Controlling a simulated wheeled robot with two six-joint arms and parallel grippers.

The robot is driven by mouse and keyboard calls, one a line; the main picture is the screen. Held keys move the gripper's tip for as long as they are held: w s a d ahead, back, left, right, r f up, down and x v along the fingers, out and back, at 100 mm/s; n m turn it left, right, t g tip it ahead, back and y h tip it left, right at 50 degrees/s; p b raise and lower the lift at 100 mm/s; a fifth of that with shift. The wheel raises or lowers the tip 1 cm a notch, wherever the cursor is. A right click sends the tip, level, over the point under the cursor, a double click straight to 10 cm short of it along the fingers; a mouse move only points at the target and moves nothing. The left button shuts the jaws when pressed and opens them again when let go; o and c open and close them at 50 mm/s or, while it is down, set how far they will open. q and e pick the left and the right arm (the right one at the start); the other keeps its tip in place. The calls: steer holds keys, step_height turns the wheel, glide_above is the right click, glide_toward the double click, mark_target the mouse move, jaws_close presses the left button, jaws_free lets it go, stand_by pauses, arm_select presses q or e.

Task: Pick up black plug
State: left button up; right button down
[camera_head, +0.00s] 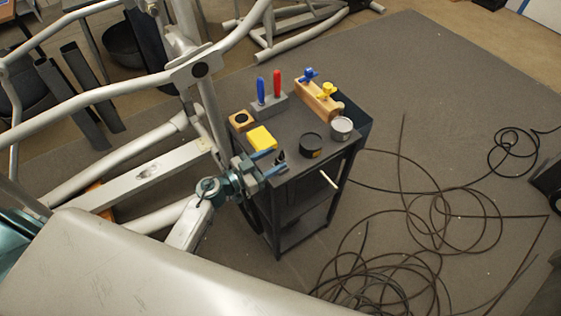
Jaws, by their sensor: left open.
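A small dark item that looks like the black plug (280,156) stands near the left front edge of a dark cart top (300,128). My left gripper (271,162) reaches in from the left, low over that edge. Its two blue fingers are apart and point at the plug, which is at or just beyond the fingertips. I cannot tell whether they touch it. My right gripper is not in view.
Close by on the cart are a yellow block (262,138), a black round tin (311,145) and a grey tin (341,128). Behind stand blue and red-handled tools (277,83) and a wooden block (315,101). Metal tubes (140,90) crowd the left; cables (440,205) lie right.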

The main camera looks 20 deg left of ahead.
mark_target(279, 159)
arm_select(q)
steer(key=x, duration=0.2)
steer(key=p+x, duration=0.1)
steer(key=x, duration=0.2)
steer(key=shift+s+d+f, duration=0.2)
steer(key=shift+s+f, duration=0.05)
steer(key=c, duration=1.1)
